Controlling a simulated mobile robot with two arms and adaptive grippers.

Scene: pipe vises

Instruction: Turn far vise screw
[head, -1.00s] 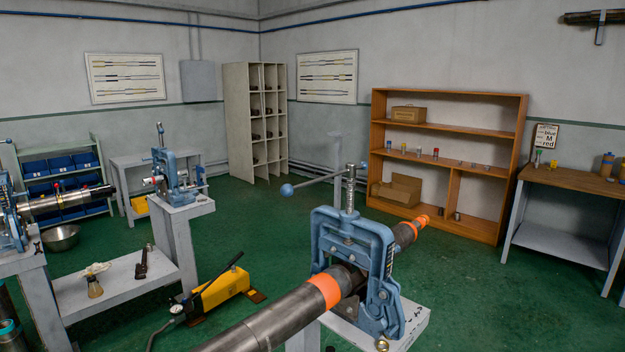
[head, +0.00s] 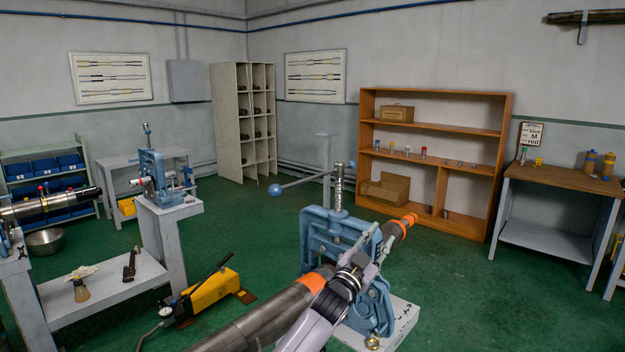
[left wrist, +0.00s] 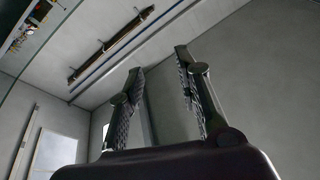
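A blue pipe vise (head: 318,234) stands on a pale pedestal in the head view, clamped around a dark pipe (head: 255,325) with orange bands. Its upright threaded screw (head: 338,187) carries a crossbar handle (head: 300,182) with a blue ball at its left end. A smaller, more distant blue vise (head: 152,166) stands at the left with its own upright screw (head: 147,134). My right gripper is out of view.
A yellow hand pump (head: 210,290) sits on the green floor. A low grey bench (head: 110,287) stands at the left. A wooden shelf (head: 436,92) and a wood-topped table (head: 565,183) stand at the back right. Open floor lies right of the large vise.

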